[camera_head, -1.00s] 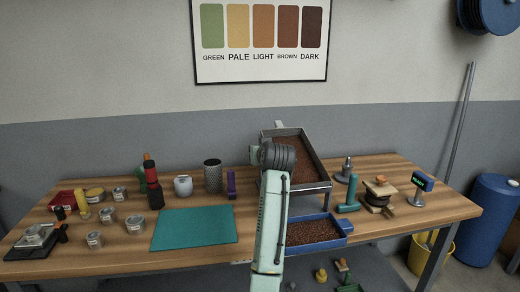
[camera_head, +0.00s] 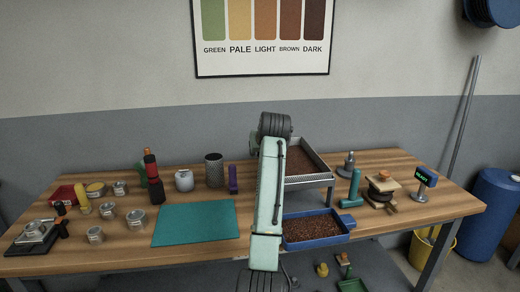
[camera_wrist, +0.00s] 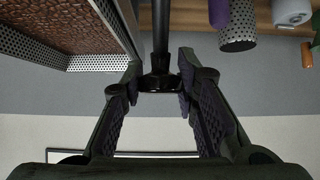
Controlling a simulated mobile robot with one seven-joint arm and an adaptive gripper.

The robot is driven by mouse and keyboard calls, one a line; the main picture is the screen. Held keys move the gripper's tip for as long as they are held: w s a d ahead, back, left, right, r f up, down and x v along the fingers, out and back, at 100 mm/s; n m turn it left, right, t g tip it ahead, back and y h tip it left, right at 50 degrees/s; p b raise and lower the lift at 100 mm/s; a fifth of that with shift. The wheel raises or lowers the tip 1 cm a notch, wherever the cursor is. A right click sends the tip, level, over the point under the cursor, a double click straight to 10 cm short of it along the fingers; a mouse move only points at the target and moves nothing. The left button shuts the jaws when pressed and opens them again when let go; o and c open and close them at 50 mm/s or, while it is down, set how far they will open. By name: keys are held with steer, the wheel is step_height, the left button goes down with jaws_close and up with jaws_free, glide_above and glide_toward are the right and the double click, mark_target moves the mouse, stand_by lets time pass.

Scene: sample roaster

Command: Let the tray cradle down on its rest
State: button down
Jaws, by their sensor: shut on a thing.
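The tray cradle (camera_head: 326,165), a grey metal tray with perforated walls and brown beans inside, stands behind and right of my arm on the bench. Its rim looks nearly level, and its left part is hidden by my arm. In the wrist view its perforated wall (camera_wrist: 98,62) fills the upper left. My gripper (camera_wrist: 160,83) is shut on a dark handle (camera_wrist: 160,38) beside the tray, with the fingers on either side of its knob. The head view does not show the fingers, and I cannot see whether the cradle touches its rest.
A blue bin of beans (camera_head: 315,241) sits in front of the cradle. A teal mat (camera_head: 195,223), a perforated cup (camera_head: 214,170) and a purple item (camera_head: 233,179) are left of my arm. A teal tool (camera_head: 349,187) and a small display (camera_head: 426,177) stand right.

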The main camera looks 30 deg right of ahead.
steer(key=shift+w+a, duration=0.1)
steer(key=c, duration=1.7)
jaws_free()
steer(key=shift+o, duration=1.4)
steer(key=shift+w+f, duration=0.15)
steer(key=shift+f, duration=0.05)
steer(key=shift+o, duration=1.1)
steer(key=shift+r, duration=0.1)
steer(key=v, duration=1.2)
